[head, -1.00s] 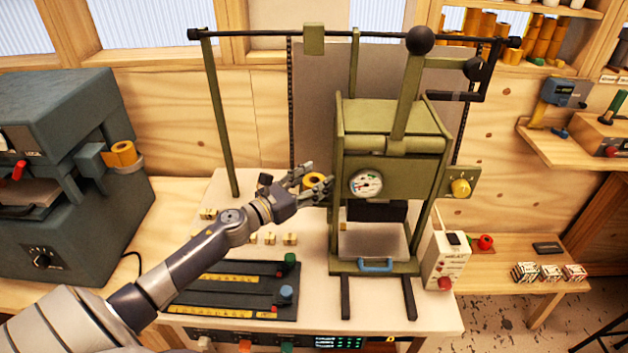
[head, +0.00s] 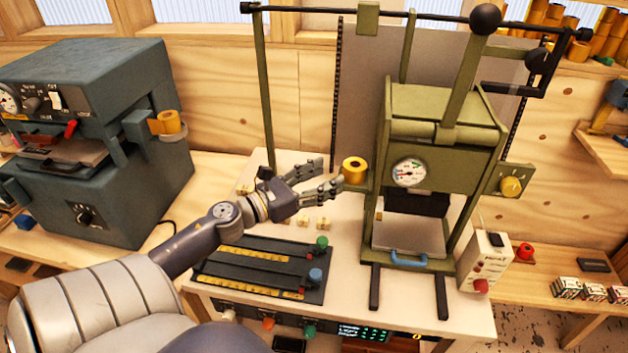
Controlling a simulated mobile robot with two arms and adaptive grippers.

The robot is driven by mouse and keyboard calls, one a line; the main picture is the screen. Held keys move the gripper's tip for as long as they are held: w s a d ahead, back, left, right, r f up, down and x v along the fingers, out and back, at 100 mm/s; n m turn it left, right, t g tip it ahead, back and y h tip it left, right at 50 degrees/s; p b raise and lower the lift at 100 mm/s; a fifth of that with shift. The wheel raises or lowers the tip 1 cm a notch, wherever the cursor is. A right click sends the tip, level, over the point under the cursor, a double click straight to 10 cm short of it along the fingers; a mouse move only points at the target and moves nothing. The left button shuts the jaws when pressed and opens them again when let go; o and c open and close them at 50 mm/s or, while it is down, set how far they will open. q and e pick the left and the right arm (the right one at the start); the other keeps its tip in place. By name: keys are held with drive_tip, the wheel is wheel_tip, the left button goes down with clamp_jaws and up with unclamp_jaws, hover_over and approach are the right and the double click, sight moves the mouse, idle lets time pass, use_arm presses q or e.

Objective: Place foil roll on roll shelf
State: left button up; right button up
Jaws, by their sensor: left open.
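A gold foil roll (head: 354,169) sits at the left side of the green press (head: 440,130), on or against a small green bracket left of the gauge. My left gripper (head: 329,174) is open just left of this roll, its fingers pointing at it with nothing between them. The lower fingertip is very close to the roll; I cannot tell whether it touches. Several gold rolls stand on a wooden shelf (head: 553,44) at the upper right, partly cut off by the frame edge. My right gripper is not in view.
A grey machine (head: 90,130) at the left carries another gold roll (head: 168,122) on its side. A black railed fixture (head: 262,268) lies on the white table below my left arm. A switch box (head: 484,262) stands right of the press. A dark bar spans above the press.

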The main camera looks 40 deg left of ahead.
use_arm(q)
drive_tip(key=shift+v, duration=1.2)
drive_tip(key=shift+f, duration=0.1)
